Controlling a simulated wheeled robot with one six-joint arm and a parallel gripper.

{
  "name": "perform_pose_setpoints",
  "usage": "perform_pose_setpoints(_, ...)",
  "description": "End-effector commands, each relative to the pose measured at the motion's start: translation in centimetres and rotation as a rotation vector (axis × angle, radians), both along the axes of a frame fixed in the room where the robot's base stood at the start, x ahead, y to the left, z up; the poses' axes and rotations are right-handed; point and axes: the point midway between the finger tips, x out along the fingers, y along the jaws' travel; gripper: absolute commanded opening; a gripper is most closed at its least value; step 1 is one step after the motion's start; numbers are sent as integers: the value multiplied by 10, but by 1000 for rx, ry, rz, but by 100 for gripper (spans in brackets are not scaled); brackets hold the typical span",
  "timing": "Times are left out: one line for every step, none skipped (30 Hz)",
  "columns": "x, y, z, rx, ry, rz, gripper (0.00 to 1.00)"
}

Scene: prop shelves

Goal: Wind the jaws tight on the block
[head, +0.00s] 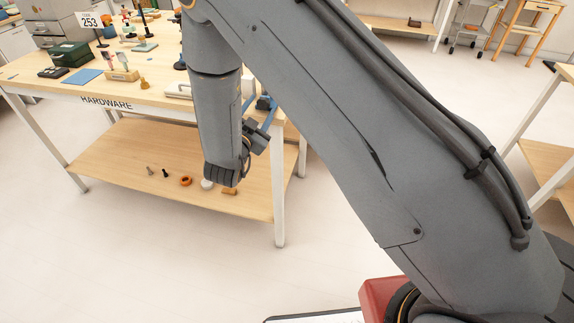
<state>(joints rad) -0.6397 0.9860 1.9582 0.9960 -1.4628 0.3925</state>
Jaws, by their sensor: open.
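My gripper (269,116) is at the right end of the hardware table, just past my dark wrist. It looks open, and its fingers point away from me. A small dark blue thing (264,102) is at the fingertips, partly hidden by my arm. It may be the vise with the jaws, but I cannot tell for sure. I cannot make out the block or whether the jaws touch it. Whether my gripper touches the blue thing is also unclear.
The hardware table (150,97) holds a green box (71,54), a blue mat (83,77) and a wooden stand (122,75). Its lower shelf (125,150) holds small parts, including an orange ring (185,181). Another shelf (548,160) stands at right. The floor in front is clear.

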Motion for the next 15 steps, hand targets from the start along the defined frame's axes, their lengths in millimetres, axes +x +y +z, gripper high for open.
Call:
perform_pose_setpoints(-1,-1,0,-17,8,-1,50)
perform_pose_setpoints(-1,-1,0,-33,15,-2,50)
perform_pose_setpoints(-1,-1,0,-58,24,-2,50)
perform_pose_setpoints(-1,-1,0,-81,32,-2,50)
perform_pose_setpoints(-1,-1,0,-107,41,-2,50)
perform_pose_setpoints(-1,-1,0,-144,55,-2,50)
perform_pose_setpoints(-1,-1,1,-174,66,-2,50)
perform_pose_setpoints(-1,-1,1,-205,76,-1,50)
perform_pose_setpoints(-1,-1,1,-247,91,-1,50)
perform_pose_setpoints(-1,-1,1,-278,103,-1,50)
perform_pose_setpoints(-1,-1,1,-309,114,-1,50)
perform_pose_setpoints(-1,-1,1,-351,128,-2,50)
perform_pose_setpoints(-1,-1,1,-382,140,-2,50)
perform_pose_setpoints(-1,-1,1,-413,151,-2,50)
perform_pose_setpoints(-1,-1,1,-454,165,-2,50)
